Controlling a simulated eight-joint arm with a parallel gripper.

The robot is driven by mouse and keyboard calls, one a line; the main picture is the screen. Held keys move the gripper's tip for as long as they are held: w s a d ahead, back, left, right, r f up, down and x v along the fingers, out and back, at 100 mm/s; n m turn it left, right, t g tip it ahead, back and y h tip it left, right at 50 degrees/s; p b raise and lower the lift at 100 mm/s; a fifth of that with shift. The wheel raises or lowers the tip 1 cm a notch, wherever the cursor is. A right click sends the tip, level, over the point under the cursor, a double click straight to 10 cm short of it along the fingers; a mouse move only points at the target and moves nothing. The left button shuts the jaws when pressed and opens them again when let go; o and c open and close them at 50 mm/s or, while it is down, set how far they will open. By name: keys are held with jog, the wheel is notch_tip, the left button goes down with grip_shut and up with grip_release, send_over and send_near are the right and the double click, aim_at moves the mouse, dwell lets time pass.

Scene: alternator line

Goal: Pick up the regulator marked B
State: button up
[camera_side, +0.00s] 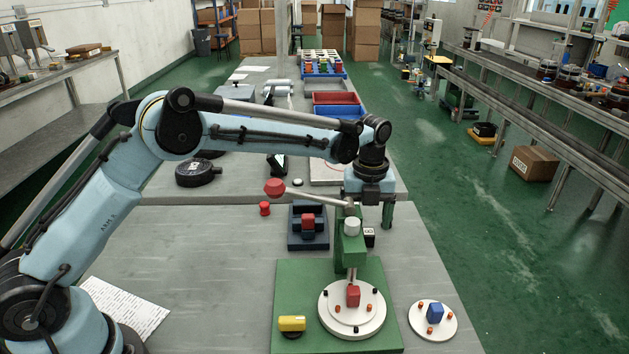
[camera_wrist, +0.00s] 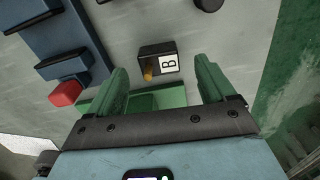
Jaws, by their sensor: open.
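The regulator marked B (camera_wrist: 158,62) is a small dark block with a white label reading B and a brass-coloured stub. In the wrist view it lies on the grey table, framed between the fingertips of my gripper (camera_wrist: 160,80). The green fingers are apart, with nothing between them. In the side view the regulator (camera_side: 369,238) shows only partly, just right of a green press. My gripper (camera_side: 372,215) is above it there, pointing down, one finger hidden behind the press. I cannot tell the exact gap in height.
The green lever press (camera_side: 350,248) with a red knob stands close in front. A dark blue fixture (camera_side: 308,241) holding a red block is to its left. A white disc (camera_side: 433,321) carries a blue block. Bare table lies front left.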

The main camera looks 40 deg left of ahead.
aim_at(369, 235)
jog(key=shift+f, duration=1.4)
jog(key=shift+c, duration=0.5)
